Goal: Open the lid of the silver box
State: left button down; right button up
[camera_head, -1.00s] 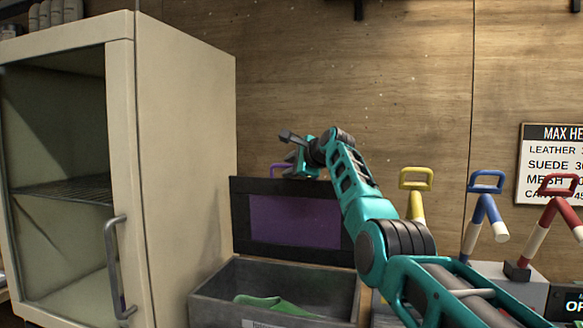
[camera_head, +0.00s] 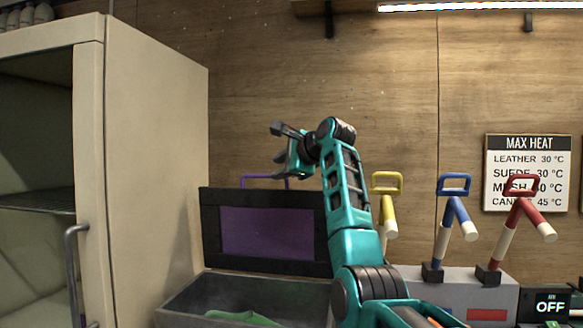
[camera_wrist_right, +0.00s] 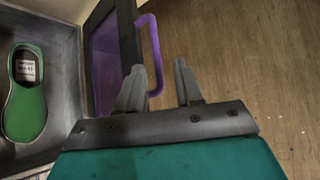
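The silver box (camera_head: 180,307) is at the bottom centre of the head view, a grey bin with its lid (camera_head: 208,228) standing upright at the back. The lid has a black frame, a purple inner panel and a purple handle (camera_head: 250,177) on its top edge. My right gripper (camera_head: 279,145) is just above and behind the lid's top edge. In the right wrist view its fingers (camera_wrist_right: 158,68) are apart and hold nothing. The purple handle (camera_wrist_right: 157,60) shows between them in the picture; its depth relative to them is unclear. My left gripper is out of view.
A beige cabinet (camera_head: 155,150) stands close on the left. Yellow (camera_head: 387,205), blue (camera_head: 455,215) and red (camera_head: 517,220) handled stands are to the right. A wooden wall is behind.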

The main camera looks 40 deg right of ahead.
jog(key=v, duration=0.4)
jog(key=shift+s+r+b, duration=0.1)
jog(key=shift+s+b, duration=0.15)
jog(key=shift+b, duration=0.05)
dwell(0.4)
